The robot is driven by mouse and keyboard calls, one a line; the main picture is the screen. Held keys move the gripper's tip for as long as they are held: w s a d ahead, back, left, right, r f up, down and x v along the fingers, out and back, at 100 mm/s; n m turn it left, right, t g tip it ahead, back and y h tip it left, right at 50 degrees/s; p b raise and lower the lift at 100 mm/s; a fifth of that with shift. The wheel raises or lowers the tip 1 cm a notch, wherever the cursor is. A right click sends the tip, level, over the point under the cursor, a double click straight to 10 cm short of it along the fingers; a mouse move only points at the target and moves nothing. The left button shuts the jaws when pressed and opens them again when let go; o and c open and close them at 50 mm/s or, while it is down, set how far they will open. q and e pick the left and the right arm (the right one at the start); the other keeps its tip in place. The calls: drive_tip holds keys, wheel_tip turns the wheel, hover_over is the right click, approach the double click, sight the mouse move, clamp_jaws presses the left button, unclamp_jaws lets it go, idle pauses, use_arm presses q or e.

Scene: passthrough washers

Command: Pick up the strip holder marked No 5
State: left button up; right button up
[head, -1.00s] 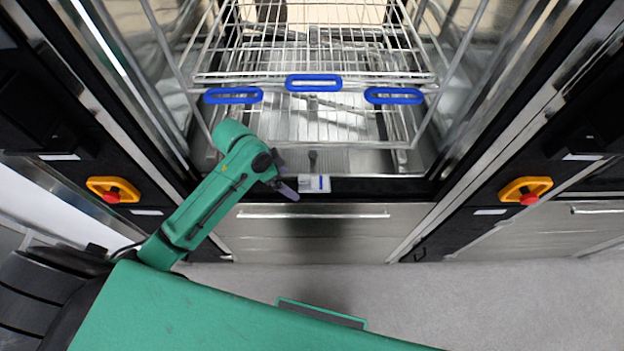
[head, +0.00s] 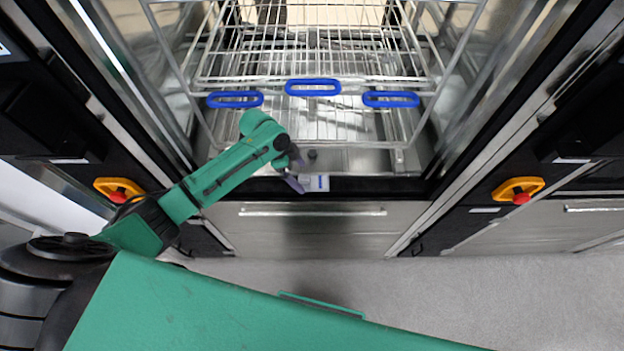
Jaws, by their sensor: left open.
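A small white piece with a blue mark (head: 319,183) lies on the front sill of the open washer, at the middle of the head view. It may be the strip holder, but no number can be read on it. My left gripper (head: 298,170) is open, with its purple fingers just left of the white piece. The lower finger overlaps the piece's left end in the picture. I cannot tell whether they touch. My right gripper is not in view.
The wire rack (head: 316,60) with blue handles (head: 313,87) stands in the washer above the sill. A small dark knob (head: 312,154) is just behind the white piece. Orange-framed red buttons (head: 521,198) sit on both side panels. Grey floor (head: 480,290) is free in front.

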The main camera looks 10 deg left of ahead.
sight(311, 183)
use_arm(q)
drive_tip(key=shift+x, duration=1.45)
drive_tip(key=shift+d+r, duration=0.1)
drive_tip(key=c, duration=1.5)
